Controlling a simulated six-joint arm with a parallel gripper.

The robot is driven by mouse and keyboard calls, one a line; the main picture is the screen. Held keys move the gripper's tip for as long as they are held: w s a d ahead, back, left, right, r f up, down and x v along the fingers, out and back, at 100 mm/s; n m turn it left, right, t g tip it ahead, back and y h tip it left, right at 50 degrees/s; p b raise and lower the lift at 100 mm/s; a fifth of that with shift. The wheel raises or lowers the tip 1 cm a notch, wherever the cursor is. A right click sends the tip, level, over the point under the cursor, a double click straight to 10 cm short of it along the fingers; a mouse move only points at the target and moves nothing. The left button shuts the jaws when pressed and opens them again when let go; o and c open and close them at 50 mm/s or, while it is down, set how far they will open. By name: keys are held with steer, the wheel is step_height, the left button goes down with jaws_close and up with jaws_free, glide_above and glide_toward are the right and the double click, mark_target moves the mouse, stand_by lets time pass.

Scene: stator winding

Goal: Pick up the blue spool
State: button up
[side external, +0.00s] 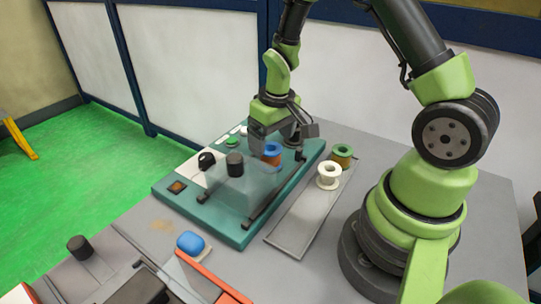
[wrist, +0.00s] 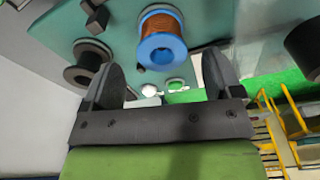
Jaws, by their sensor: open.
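The blue spool (side external: 273,148) is wound with copper-coloured wire and sits on the teal machine plate (side external: 225,232), partly behind the clear shield. In the wrist view the blue spool (wrist: 162,50) shows its blue flange toward the camera, ahead of the gap between my fingers. My gripper (wrist: 163,76) is open and empty, its two dark fingers spread to either side of that gap. In the side view my gripper (side external: 267,136) is low over the machine, close by the spool. Whether a finger touches the spool cannot be told.
A white spool (side external: 329,175) and a green spool (side external: 342,153) stand on a grey strip right of the machine. A blue rounded part (side external: 190,243) lies nearer the front.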

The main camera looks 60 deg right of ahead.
mark_target(271, 154)
step_height(271, 154, down, 5)
steer(key=shift+w+a+r, duration=0.1)
steer(key=c, duration=1)
